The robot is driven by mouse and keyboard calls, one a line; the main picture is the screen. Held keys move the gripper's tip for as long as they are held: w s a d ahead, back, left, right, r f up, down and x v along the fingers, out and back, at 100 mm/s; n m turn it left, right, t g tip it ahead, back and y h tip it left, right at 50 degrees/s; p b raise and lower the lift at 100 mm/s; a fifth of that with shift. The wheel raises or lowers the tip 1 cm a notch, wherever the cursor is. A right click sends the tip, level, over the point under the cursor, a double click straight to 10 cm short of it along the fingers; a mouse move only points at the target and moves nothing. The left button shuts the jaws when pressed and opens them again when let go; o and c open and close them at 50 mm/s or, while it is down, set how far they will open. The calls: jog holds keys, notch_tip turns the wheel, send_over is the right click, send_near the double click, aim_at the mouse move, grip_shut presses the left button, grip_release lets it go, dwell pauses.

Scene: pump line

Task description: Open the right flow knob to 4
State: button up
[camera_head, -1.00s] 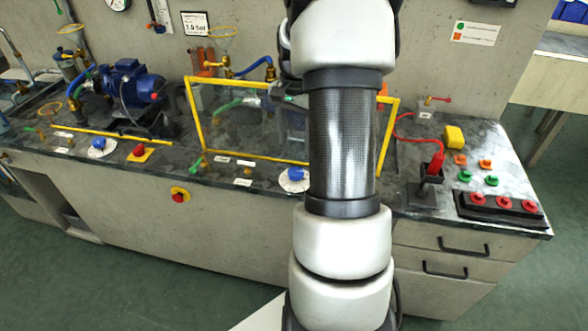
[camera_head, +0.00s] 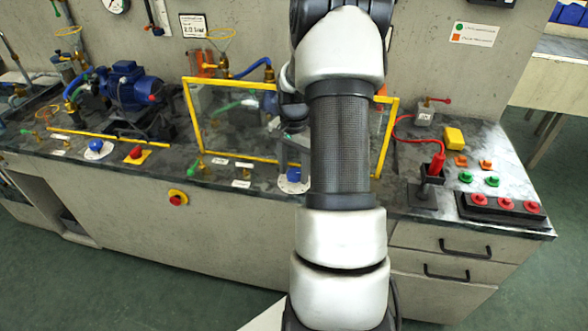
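The right flow knob (camera_head: 294,174) is blue and sits on a white round dial on the bench, just left of my arm. My arm hides part of the dial, and its numbers are too small to read. My gripper (camera_head: 290,157) shows as a dark and grey shape beside the arm, coming down just above the knob. Its fingers are small and partly hidden, so I cannot tell whether they are open or touch the knob. The left flow knob (camera_head: 96,146), also blue on a white dial, is far to the left.
A yellow-framed clear guard (camera_head: 193,115) stands behind the right knob. A red-and-yellow stop button (camera_head: 178,197) is on the bench front. A red lever holder (camera_head: 432,170), plugs and a black block (camera_head: 500,208) are at right. A blue pump (camera_head: 130,85) is at left.

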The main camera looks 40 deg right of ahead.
jog(key=c, duration=0.7)
jog(key=shift+c, duration=0.2)
jog(key=n+p, duration=0.1)
jog(key=n, duration=0.2)
jog(key=shift+r, duration=0.1)
jog(key=n, duration=0.3)
jog(key=shift+n+p, duration=0.3)
jog(key=shift+p, duration=0.1)
jog(key=n+p, duration=0.1)
jog(key=n, duration=0.4)
jog(key=shift+s+d+n, duration=0.1)
jog(key=shift+d+n, duration=0.05)
jog(key=shift+n, duration=0.25)
jog(key=o, duration=1)
